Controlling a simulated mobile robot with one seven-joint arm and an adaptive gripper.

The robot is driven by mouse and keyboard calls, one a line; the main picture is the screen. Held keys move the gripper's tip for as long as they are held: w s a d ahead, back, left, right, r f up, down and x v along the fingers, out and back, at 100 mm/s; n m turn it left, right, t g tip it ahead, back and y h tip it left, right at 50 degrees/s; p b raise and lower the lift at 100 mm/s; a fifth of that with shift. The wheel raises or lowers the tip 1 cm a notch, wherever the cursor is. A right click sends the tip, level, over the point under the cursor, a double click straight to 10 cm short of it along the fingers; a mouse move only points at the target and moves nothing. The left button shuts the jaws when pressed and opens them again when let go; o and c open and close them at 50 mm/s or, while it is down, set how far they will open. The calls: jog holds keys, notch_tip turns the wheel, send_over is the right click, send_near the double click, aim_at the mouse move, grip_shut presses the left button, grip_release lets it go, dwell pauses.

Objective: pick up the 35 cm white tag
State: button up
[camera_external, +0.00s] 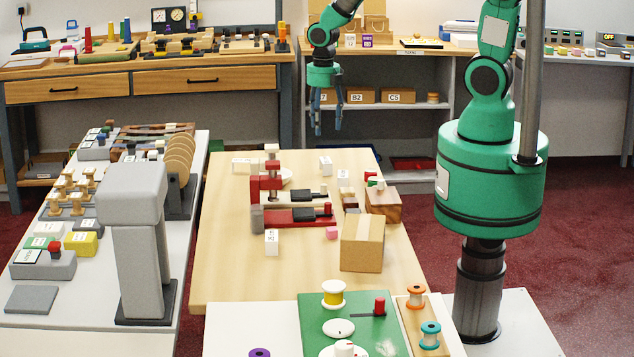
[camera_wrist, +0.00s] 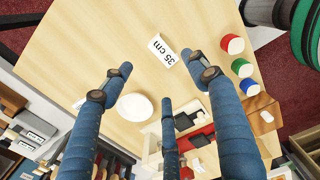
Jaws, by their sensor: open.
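The 35 cm white tag (camera_wrist: 162,50) lies on the light wood table, its printed text readable in the wrist view. In the external view a small white block (camera_external: 326,165) on the far part of the table is probably this tag, but its text is too small to read. My gripper (camera_external: 328,122) hangs fingers down, high beyond the table's far edge in the external picture. Its blue fingers are spread open and empty. In the wrist view the tag shows just beyond the spread fingertips (camera_wrist: 160,75), apart from them.
A white round disc (camera_wrist: 135,106) and a red and black device (camera_external: 300,215) are near the tag. Red, green and blue cylinders (camera_wrist: 242,68) stand to its right in the wrist view. A cardboard box (camera_external: 362,242) stands nearer the front. Bare wood surrounds the tag's far side.

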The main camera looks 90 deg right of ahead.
aim_at(323, 160)
notch_tip(323, 160, down, 8)
jog(key=shift+r+b, duration=0.15)
jog(key=shift+b, duration=0.45)
jog(key=shift+a+f+b, duration=0.2)
jog(key=shift+f+b, duration=0.4)
jog(key=shift+f, duration=2)
jog(key=shift+c, duration=0.3)
jog(key=c, duration=0.9)
